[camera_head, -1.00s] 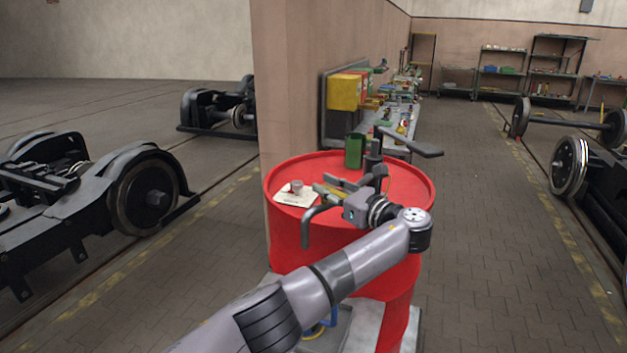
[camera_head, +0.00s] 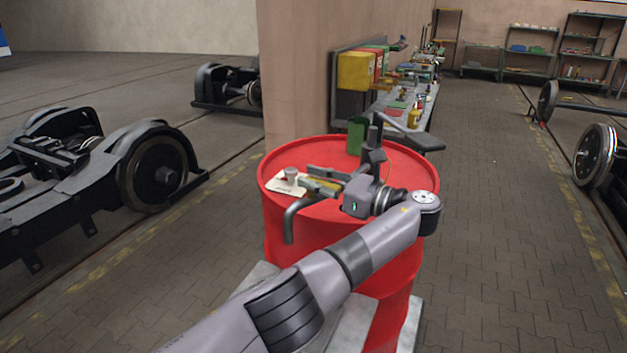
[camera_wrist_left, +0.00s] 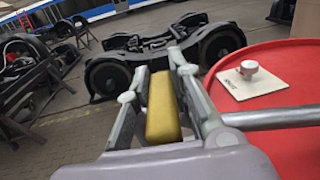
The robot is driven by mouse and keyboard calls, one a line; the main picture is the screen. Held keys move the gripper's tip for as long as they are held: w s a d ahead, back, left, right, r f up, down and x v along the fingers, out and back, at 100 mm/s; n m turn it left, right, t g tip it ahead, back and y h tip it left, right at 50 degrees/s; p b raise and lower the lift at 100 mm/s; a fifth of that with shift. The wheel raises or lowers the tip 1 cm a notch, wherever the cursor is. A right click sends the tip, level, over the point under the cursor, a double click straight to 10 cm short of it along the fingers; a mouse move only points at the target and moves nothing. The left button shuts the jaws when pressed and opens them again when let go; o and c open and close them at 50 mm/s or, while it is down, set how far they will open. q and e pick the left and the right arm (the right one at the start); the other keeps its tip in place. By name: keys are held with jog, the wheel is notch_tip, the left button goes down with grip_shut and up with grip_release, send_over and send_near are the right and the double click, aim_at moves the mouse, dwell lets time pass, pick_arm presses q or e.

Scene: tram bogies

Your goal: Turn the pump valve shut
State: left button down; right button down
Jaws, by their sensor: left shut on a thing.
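A red barrel (camera_head: 275,215) carries a dark hand pump (camera_head: 373,150) with a crank arm and a grey bent spout (camera_head: 291,222). The pump's yellow valve handle (camera_head: 325,184) shows between the fingers of my left gripper (camera_head: 322,183) above the barrel top. In the left wrist view, the yellow valve handle (camera_wrist_left: 162,110) lies lengthwise between the two fingers of the left gripper (camera_wrist_left: 160,85), which is shut on it. The grey spout also shows there (camera_wrist_left: 275,117), running to the right. My gripper body hides part of the pump. My right gripper is not in view.
A pale card with a small round metal piece (camera_head: 291,174) and a green container (camera_head: 356,136) are on the barrel top. A wall corner (camera_head: 300,80) and a bench with coloured bins (camera_head: 356,72) stand behind. Bogies (camera_head: 155,170) stand left. The right aisle is clear.

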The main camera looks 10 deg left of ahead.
pick_arm(q)
jog(key=c, duration=1.8)
grip_release()
jog(key=o, duration=0.4)
jog(key=shift+c, duration=0.2)
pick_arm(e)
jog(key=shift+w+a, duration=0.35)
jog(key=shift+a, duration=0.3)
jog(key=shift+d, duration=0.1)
pick_arm(q)
notch_tip(320, 180, up, 10)
jog(key=shift+r, duration=0.1)
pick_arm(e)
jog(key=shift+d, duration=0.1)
pick_arm(q)
jog(key=shift+d, duration=0.1)
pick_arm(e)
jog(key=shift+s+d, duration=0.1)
